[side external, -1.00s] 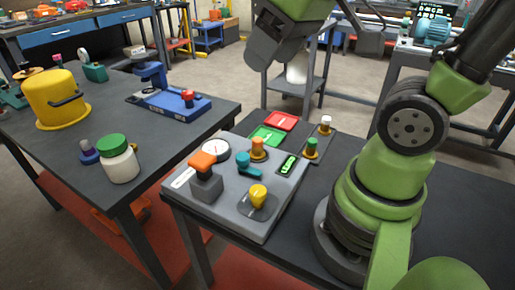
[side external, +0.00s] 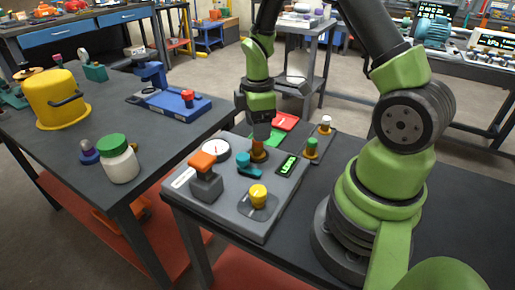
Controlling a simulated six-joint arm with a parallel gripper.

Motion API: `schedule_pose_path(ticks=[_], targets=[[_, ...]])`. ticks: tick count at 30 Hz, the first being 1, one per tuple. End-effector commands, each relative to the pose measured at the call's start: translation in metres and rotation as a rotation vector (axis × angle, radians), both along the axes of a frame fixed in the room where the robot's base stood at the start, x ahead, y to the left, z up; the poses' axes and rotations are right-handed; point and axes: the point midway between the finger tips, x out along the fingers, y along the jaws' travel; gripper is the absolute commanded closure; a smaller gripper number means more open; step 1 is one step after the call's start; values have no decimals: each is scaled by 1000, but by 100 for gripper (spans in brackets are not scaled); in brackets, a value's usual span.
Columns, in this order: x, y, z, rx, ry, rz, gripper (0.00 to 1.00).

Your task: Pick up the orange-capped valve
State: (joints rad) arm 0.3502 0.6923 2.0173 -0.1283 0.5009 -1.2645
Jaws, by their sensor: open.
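The orange-capped valve (side external: 259,154) stands upright near the back edge of the grey panel (side external: 232,208). Its orange cap is mostly hidden by my gripper, and the lower brass-coloured body shows. My gripper (side external: 260,139) points down right over the valve, with its open fingers at the height of the cap. I cannot tell whether the fingers touch it.
Close by on the panel are a teal valve (side external: 247,164), a yellow knob (side external: 258,196), an orange-handled switch (side external: 203,165), a round gauge (side external: 215,150) and a small display (side external: 288,166). Green-capped (side external: 311,148) and white-capped (side external: 325,125) parts stand to the right.

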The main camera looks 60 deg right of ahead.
Motion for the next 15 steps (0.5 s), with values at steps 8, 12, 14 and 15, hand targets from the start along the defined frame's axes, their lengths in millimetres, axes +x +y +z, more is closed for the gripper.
schedule_pose_path(ticks=[8, 12, 14, 15], targets=[[-3, 4, -30, 2, 6, 0, 41], [-3, 5, -50, 2, 4, -1, 41], [-3, 5, -56, 1, 2, -2, 41], [-2, 5, -58, 1, 1, -2, 41]])
